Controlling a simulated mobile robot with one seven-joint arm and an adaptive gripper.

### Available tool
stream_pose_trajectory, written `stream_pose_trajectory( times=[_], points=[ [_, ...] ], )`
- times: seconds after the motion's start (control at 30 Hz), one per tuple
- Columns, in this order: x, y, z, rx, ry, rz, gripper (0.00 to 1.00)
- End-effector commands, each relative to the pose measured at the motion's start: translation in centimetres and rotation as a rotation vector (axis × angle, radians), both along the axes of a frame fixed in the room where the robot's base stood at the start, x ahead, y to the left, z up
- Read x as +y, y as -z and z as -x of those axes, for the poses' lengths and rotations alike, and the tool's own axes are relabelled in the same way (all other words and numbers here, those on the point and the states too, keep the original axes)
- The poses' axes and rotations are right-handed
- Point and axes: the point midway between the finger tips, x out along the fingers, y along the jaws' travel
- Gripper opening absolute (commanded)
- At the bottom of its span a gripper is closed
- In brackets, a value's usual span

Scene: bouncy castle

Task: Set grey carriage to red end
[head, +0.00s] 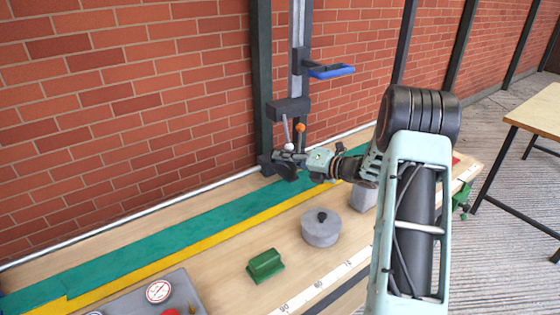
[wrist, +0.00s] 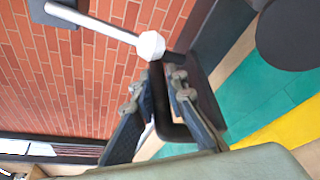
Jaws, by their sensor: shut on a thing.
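My gripper (head: 284,157) reaches to the foot of the dark post by the wall. In the wrist view its two fingers (wrist: 160,115) are closed around a dark grey upright part (wrist: 161,95), which seems to belong to the grey carriage. The fingers and my arm hide much of it, so its full shape cannot be told. A red patch (head: 456,160) shows at the far right end of the bench, partly behind my arm. A white ball knob (wrist: 151,45) on a pale rod is just above the fingers; it also shows in the head view (head: 288,147).
An orange knob (head: 300,128) stands close to my gripper. A blue-handled lever (head: 332,71) is higher on the metal column. A grey round lidded pot (head: 321,228), a green block (head: 265,265) and a grey box (head: 363,197) stand on the bench. The green strip (head: 150,237) is clear leftward.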

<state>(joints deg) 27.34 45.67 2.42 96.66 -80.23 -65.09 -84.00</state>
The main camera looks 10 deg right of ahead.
Motion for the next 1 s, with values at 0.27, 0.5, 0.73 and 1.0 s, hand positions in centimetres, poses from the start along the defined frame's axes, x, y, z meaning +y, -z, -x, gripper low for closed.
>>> stream_pose_trajectory(
  times=[0.27,0.5,0.73,1.0],
  points=[
    [-0.1,0.0,0.0,0.001,0.002,0.001,0.20],
    [-0.8,-0.2,0.7,0.001,0.002,0.002,0.20],
    [-3.8,-1.2,4.0,0.000,0.006,0.003,0.20],
    [-7.0,-2.2,7.7,0.000,0.004,0.001,0.20]
  ],
)
